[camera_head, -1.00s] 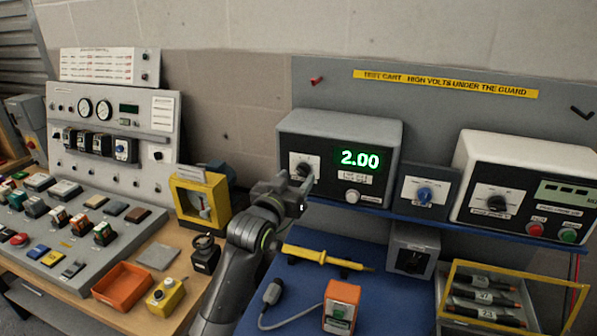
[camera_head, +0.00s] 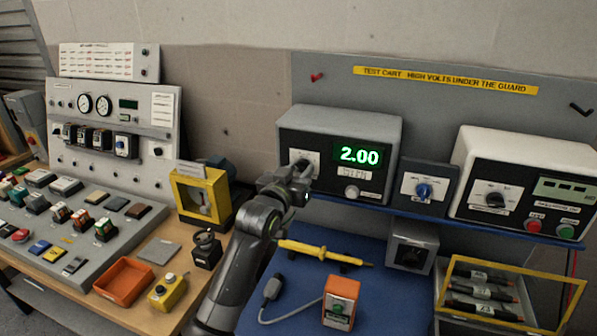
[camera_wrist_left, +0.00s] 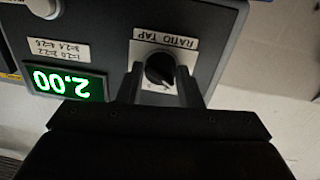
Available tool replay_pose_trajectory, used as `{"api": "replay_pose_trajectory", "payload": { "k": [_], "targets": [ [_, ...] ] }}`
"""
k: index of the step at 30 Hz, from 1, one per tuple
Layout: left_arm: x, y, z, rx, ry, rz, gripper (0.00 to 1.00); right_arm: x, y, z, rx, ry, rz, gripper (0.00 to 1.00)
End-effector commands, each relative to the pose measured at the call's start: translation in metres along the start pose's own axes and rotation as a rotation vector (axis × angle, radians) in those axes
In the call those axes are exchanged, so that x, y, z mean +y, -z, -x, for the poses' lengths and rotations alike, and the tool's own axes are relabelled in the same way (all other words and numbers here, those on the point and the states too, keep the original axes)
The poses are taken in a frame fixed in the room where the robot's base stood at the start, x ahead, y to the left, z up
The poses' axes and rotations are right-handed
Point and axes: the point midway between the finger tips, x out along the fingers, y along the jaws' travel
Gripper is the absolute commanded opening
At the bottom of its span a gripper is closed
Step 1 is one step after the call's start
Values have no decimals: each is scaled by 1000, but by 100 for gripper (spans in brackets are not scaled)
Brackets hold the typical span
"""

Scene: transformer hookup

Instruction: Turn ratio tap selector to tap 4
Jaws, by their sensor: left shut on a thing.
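The ratio tap selector is a black knob (camera_wrist_left: 160,70) on a white plate marked RATIO TAP (camera_wrist_left: 185,45), seen upside down in the left wrist view. It sits on the front of a grey box (camera_head: 340,125) whose green display (camera_head: 358,155) reads 2.00. My left gripper (camera_head: 303,168) reaches the knob from the front, with one finger on each side, and is shut on it. In the head view the gripper mostly hides the knob. The exact pointer position is too small to tell. My right gripper is not in view.
A grey box with a blue knob (camera_head: 424,191) and a white-topped unit (camera_head: 505,155) stand to the right on the shelf. Below are a yellow probe (camera_head: 325,254) and an orange-topped box (camera_head: 341,300) on the blue mat (camera_head: 385,300). A yellow frame (camera_head: 200,178) stands left of my arm.

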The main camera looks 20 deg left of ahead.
Motion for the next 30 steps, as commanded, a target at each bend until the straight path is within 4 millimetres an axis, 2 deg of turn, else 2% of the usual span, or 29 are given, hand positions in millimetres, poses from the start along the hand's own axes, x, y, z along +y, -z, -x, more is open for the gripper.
{"api": "replay_pose_trajectory", "payload": {
  "k": [8, 14, 30],
  "targets": [
    [0, 1, 0, -3, 0, -39, 10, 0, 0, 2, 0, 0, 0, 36],
    [0, 2, 0, -11, 0, -146, 10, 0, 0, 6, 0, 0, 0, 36],
    [1, 4, 0, -47, 3, -639, 10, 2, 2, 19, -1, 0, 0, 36]
  ]
}}
